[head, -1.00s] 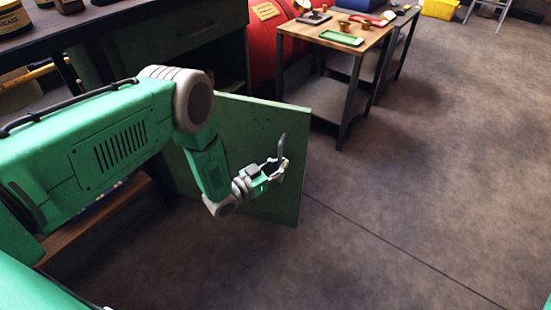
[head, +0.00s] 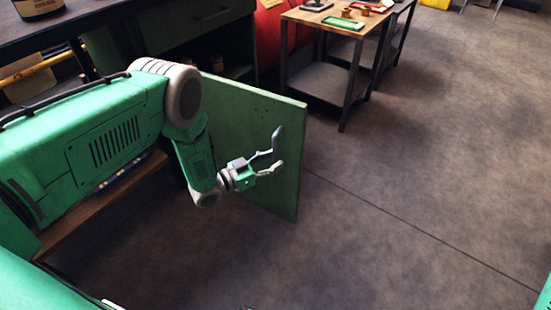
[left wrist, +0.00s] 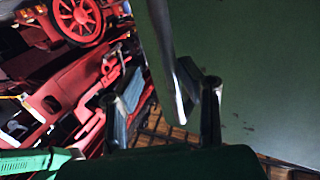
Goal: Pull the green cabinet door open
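The green cabinet door (head: 285,120) stands swung out from the dark-topped cabinet in the head view. It fills the right side of the left wrist view (left wrist: 260,70). My left gripper (head: 272,156) is in front of the door panel, near its free edge. A grey bar (head: 276,142), which looks like the door's handle, rises at the fingertips. In the left wrist view the bar (left wrist: 164,50) runs down between the two spread fingers (left wrist: 163,112), closer to the right one. Whether it touches a finger is unclear. My right gripper is not in view.
The cabinet's drawer front (head: 205,22) is above the opening. A small wooden-topped table (head: 318,20) stands beyond the door, with a green tray (head: 342,23) on it. The floor to the right is clear. Red machinery (left wrist: 85,75) fills the left wrist view's left side.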

